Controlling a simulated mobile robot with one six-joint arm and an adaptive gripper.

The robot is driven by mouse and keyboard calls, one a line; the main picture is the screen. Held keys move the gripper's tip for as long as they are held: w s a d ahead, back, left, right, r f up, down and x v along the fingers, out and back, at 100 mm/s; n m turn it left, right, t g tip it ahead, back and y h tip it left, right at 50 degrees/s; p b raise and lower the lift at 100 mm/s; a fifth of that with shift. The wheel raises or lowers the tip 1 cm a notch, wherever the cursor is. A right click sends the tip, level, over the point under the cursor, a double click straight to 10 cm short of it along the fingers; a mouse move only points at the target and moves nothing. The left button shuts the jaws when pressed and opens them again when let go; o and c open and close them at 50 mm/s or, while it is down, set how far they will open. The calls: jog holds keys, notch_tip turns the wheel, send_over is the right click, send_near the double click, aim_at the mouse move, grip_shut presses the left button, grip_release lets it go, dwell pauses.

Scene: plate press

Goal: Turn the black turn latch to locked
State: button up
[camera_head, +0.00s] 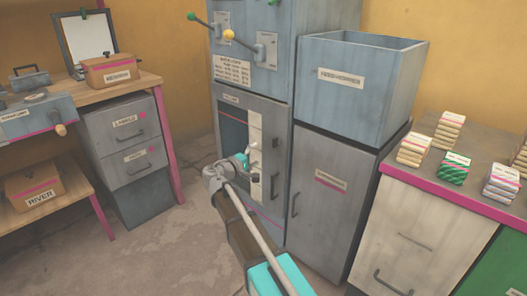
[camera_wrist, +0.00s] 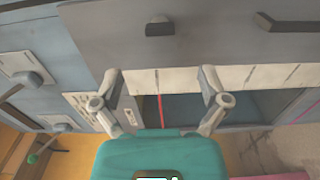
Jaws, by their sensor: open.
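The black turn latch (camera_wrist: 160,27) is a short dark block on the grey door frame, seen in the wrist view beyond my fingertips. Its long side lies across that picture. In the head view my gripper (camera_head: 254,161) is in front of the grey cabinet's cream strip (camera_head: 255,127), and the latch is small and hard to make out there. My gripper also shows in the wrist view (camera_wrist: 160,74), its two fingers wide apart with nothing between them. The latch lies apart from the fingers. A red mark (camera_wrist: 161,107) shows beyond the fingers, near the cream strip.
A dark handle (camera_wrist: 290,22) sits beside the latch in the wrist view. Levers with a green knob (camera_head: 190,17) and yellow knob (camera_head: 229,35) stick out above the door. An open blue bin (camera_head: 340,103) stands at right. The floor (camera_head: 170,240) at left is clear.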

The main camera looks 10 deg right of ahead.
jog(key=shift+v, duration=0.9)
jog(key=s+d+f+m+g+y+p, duration=0.2)
jog(key=s+d+f+m+g+y, duration=0.5)
jog(key=s+d+f, duration=0.55)
jog(key=s+a+f+g+y+p, duration=0.15)
jog(key=s+y, duration=0.25)
jog(key=s, duration=0.4)
jog(key=s+a+f+g+y, duration=0.1)
jog(key=s+a+g+y, duration=0.15)
jog(key=s, duration=0.45)
notch_tip(320, 180, up, 38)
jog(key=p, duration=3.7)
jog(key=shift+f+m+p, duration=0.25)
jog(key=shift+m+p, duration=0.05)
